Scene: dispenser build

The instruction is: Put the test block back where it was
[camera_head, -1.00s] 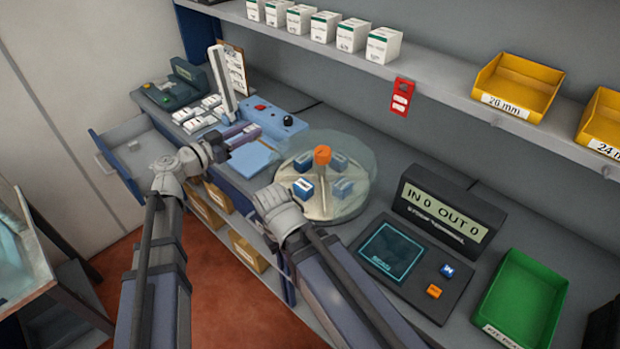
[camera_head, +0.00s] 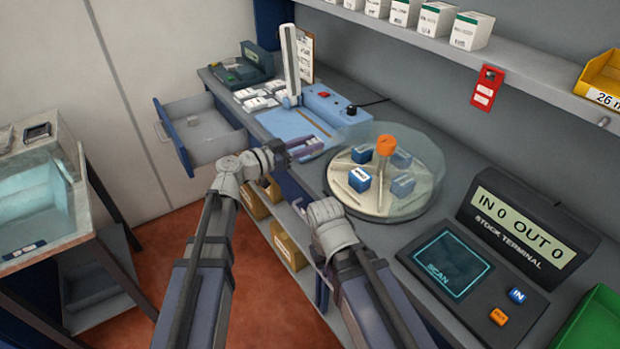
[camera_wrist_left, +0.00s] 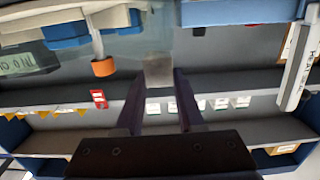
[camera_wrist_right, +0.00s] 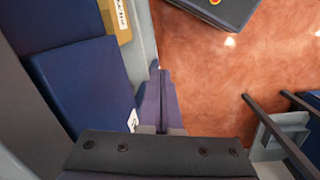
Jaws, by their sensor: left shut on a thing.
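My left gripper (camera_head: 306,150) is over the front of the pale blue scanner-like device (camera_head: 325,108) on the bench. In the left wrist view its fingers (camera_wrist_left: 158,92) are shut on a small pale grey block (camera_wrist_left: 158,70), which I take as the test block. The block is hard to make out in the head view. My right gripper (camera_head: 322,292) hangs low at the bench's front edge. In the right wrist view its fingers (camera_wrist_right: 160,112) are together with nothing visible between them.
An open grey drawer (camera_head: 212,146) juts out at the left, with a small light item (camera_head: 194,121) inside. A covered round dispenser (camera_head: 378,205) with blue boxes stands right of the device. The stock terminal (camera_head: 520,228) is further right. A shelf (camera_head: 420,48) runs above.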

